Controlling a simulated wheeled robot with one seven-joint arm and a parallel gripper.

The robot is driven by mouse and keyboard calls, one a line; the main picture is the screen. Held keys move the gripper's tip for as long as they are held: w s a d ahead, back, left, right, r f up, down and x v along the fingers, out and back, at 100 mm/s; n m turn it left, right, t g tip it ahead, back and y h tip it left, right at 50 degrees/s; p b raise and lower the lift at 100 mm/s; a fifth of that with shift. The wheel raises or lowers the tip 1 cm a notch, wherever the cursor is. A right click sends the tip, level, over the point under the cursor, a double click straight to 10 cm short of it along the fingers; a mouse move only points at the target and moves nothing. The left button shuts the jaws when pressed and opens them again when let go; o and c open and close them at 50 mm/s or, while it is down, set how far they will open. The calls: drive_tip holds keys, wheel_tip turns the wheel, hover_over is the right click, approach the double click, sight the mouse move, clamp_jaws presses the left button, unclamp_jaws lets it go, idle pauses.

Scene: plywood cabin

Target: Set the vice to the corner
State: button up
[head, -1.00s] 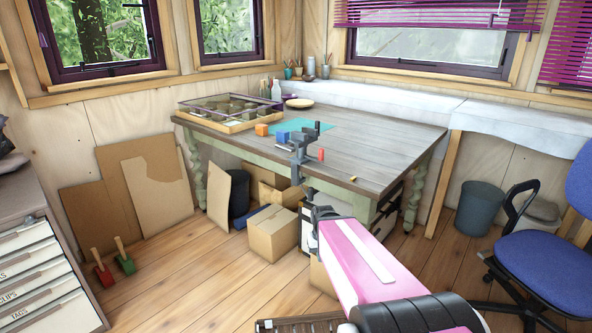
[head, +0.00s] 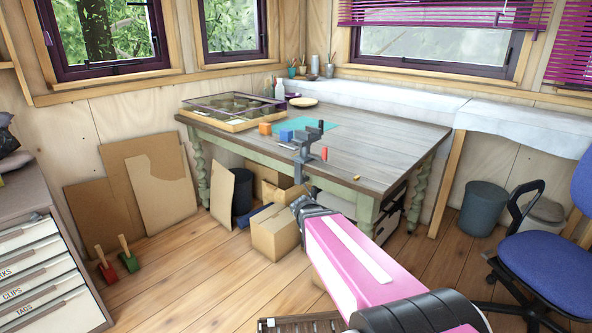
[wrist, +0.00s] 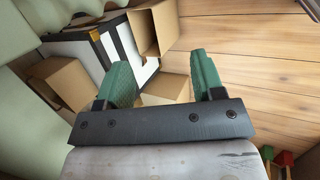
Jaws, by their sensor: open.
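The dark grey vice (head: 303,158) is at the front edge of the wooden workbench (head: 375,150), near its left-front part, with part of it hanging below the top. Which corner is meant cannot be told from the frames. My gripper shows in the wrist view (wrist: 163,78) with two green fingers wide apart and nothing between them. In the head view my arm ends just below the vice, apart from it as far as I can see, and its fingers are hard to make out. The wrist view shows boxes and floor beyond the fingers; the vice does not show there.
Orange (head: 265,128) and blue (head: 286,136) blocks, a red piece (head: 324,153) and a teal mat (head: 318,125) lie near the vice. A glass-topped case (head: 235,112) takes up the bench's left end. The right of the top is mostly clear. Cardboard boxes (head: 275,232) stand below.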

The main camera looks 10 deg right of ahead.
drive_tip(key=w+a+r+n+t+h, duration=0.5)
drive_tip(key=w+r+n, duration=0.3)
drive_tip(key=w+n, duration=0.2)
drive_tip(key=n+t+h, duration=0.3)
drive_tip(key=n+t, duration=0.3)
drive_tip(key=n, duration=0.3)
approach(297, 168)
drive_tip(key=x, duration=0.9)
drive_tip(key=shift+w+r, duration=0.1)
drive_tip(key=shift+c, duration=0.3)
